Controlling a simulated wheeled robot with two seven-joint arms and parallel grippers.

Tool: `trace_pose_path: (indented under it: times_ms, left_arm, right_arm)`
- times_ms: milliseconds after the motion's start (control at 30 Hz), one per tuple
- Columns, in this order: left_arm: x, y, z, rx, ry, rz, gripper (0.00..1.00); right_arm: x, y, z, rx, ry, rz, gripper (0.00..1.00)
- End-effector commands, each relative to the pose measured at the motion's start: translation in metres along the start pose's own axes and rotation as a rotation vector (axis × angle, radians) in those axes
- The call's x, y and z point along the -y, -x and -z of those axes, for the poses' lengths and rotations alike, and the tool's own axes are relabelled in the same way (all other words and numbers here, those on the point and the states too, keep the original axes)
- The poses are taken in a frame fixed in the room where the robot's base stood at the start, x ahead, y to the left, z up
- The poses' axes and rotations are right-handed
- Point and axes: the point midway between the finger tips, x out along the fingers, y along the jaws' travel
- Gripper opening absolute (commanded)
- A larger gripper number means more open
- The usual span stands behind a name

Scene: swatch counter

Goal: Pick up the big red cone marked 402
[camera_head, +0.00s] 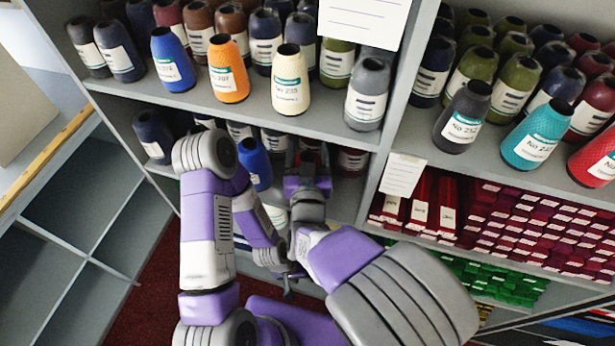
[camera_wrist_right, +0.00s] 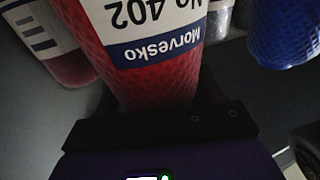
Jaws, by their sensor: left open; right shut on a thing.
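The big red cone marked 402 (camera_wrist_right: 150,85) fills the middle of the right wrist view, with its white and blue label upside down. My right gripper (camera_head: 307,165) is shut on it at the lower shelf. In the head view the cone is mostly hidden behind that gripper; whether it is clear of the shelf cannot be told. My left gripper (camera_head: 288,287) is open and empty, lower down in front of the shelving and partly hidden by my arms.
A blue cone (camera_head: 254,160) stands left of my right gripper, and a blue cone (camera_wrist_right: 284,35) is close in the wrist view. A dark red cone with a white label (camera_wrist_right: 58,45) is on the other side. The upper shelf (camera_head: 325,118) is overhead, crowded with cones.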

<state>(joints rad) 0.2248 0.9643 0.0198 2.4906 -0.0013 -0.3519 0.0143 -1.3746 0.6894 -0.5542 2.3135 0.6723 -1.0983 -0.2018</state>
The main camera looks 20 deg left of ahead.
Motion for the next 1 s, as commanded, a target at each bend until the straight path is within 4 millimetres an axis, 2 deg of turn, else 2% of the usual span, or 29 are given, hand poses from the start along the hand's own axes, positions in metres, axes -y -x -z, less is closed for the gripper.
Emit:
trace_pose_path:
  times_ms: [33, 100, 133, 467, 567, 767, 1000]
  left_arm:
    - [0.000, 0.000, 0.000, 0.000, 0.000, 0.000, 0.43]
    - [0.000, 0.000, 0.000, 0.000, 0.000, 0.000, 0.43]
    - [0.000, 0.000, 0.000, 0.000, 0.000, 0.000, 0.43]
    - [0.000, 0.001, 0.000, 0.000, 0.000, 0.000, 0.43]
    - [-0.001, 0.002, 0.000, 0.000, 0.000, 0.000, 0.43]
    - [-0.002, 0.006, 0.000, 0.000, 0.000, 0.000, 0.43]
    - [-0.002, 0.004, 0.000, 0.000, 0.000, 0.000, 0.43]
  right_arm:
    - [0.000, 0.000, 0.000, 0.000, -0.001, 0.000, 0.16]
    - [0.000, 0.000, 0.000, 0.000, -0.001, 0.000, 0.05]
    - [0.000, 0.000, 0.001, -0.002, -0.002, 0.000, 0.03]
    - [0.000, 0.000, 0.005, -0.003, -0.004, 0.000, 0.03]
    - [0.000, 0.000, 0.013, -0.004, -0.004, 0.000, 0.03]
    - [0.000, 0.000, 0.040, -0.006, -0.008, 0.001, 0.03]
    - [0.002, 0.053, 0.036, -0.002, -0.003, 0.007, 0.03]
